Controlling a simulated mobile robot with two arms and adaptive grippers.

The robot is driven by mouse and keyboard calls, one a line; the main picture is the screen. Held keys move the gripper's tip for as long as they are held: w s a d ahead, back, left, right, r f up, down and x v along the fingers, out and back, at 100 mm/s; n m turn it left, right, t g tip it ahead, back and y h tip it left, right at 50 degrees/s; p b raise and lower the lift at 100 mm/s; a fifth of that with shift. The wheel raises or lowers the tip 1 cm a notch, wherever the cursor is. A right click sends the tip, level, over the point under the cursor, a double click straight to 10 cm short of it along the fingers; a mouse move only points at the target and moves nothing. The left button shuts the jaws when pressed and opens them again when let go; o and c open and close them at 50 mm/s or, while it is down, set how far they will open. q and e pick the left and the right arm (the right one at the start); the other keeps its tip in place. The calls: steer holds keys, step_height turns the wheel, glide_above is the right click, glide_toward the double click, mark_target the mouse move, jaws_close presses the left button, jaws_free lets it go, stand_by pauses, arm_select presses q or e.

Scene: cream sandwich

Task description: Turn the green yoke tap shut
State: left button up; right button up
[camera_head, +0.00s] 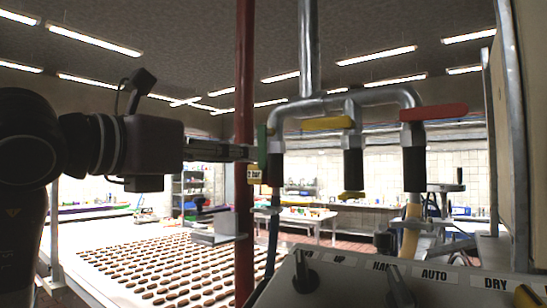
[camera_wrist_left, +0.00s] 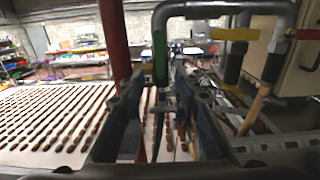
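The green tap handle (camera_head: 262,138) is on the left outlet of the grey pipe yoke (camera_head: 340,104). It looks narrow and upright here, also in the left wrist view (camera_wrist_left: 159,58). My left gripper (camera_head: 250,152) reaches in from the left, its fingertips close to the green handle. In the left wrist view the two fingers (camera_wrist_left: 160,85) are spread, with the handle's lower end between or just beyond their tips. I cannot tell whether they touch it. The yellow handle (camera_head: 327,124) and red handle (camera_head: 434,112) lie sideways on the other outlets. My right gripper is not in view.
A red vertical pipe (camera_head: 244,70) stands just left of the yoke, close to my left gripper. A labelled control panel (camera_head: 450,277) is at the lower right. A table with rows of brown biscuits (camera_head: 170,265) lies beyond.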

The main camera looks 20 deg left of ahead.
mark_target(261, 155)
arm_select(q)
steer(key=p+x, duration=0.1)
steer(key=x, duration=0.1)
steer(key=p+x, duration=0.1)
steer(key=shift+w+d+r+p, duration=0.15)
steer(key=shift+w+r+p, duration=0.1)
steer(key=shift+r+p, duration=0.05)
steer(key=shift+p+x, duration=0.35)
steer(key=shift+x, duration=0.8)
steer(key=shift+w+d+f, duration=0.15)
steer(key=shift+w+f, duration=0.05)
steer(key=shift+w, duration=0.1)
steer(key=shift+s, duration=0.1)
steer(key=c, duration=0.7)
jaws_close()
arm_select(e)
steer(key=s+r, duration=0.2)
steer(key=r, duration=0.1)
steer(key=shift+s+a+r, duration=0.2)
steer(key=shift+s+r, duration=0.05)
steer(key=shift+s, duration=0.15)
